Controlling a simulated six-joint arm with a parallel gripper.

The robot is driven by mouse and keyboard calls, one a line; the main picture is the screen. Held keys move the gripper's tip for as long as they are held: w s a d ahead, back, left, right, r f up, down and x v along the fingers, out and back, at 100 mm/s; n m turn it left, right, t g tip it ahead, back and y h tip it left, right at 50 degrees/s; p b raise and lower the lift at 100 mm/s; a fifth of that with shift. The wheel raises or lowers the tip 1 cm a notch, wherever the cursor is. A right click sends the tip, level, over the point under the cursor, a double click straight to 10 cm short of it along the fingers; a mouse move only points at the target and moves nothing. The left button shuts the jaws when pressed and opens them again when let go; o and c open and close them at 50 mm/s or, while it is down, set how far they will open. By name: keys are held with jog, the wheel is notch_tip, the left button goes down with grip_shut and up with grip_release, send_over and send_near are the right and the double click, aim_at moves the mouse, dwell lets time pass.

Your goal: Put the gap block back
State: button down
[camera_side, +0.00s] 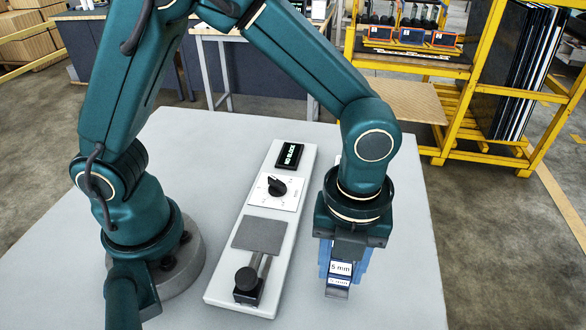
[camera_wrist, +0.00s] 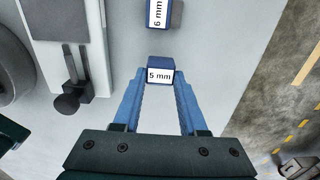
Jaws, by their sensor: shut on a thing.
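A blue gap block with a white "5 mm" label (camera_wrist: 160,74) sits between my gripper's fingertips (camera_wrist: 160,82) in the wrist view. My gripper is shut on it. In the side view the 5 mm block (camera_side: 341,269) shows below my gripper (camera_side: 343,256), right of the long white panel. Whether it touches the table is unclear. A second blue block labelled "6 mm" (camera_wrist: 158,13) lies beyond it in the wrist view, apart from it and cut off by the frame's top edge. In the side view my arm hides most of that area.
The white panel (camera_side: 222,281) carries a display reading "NO BLOCK" (camera_side: 290,155), a dial (camera_side: 277,187), a grey plate (camera_side: 260,233) and a black knob (camera_side: 246,279). The grey table (camera_side: 395,290) is clear to the right of my gripper. A yellow rack (camera_side: 455,130) stands behind.

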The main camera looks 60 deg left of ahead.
jog(key=shift+f, duration=1.05)
jog(key=shift+f, duration=0.1)
jog(key=shift+c, duration=2.2)
grip_release()
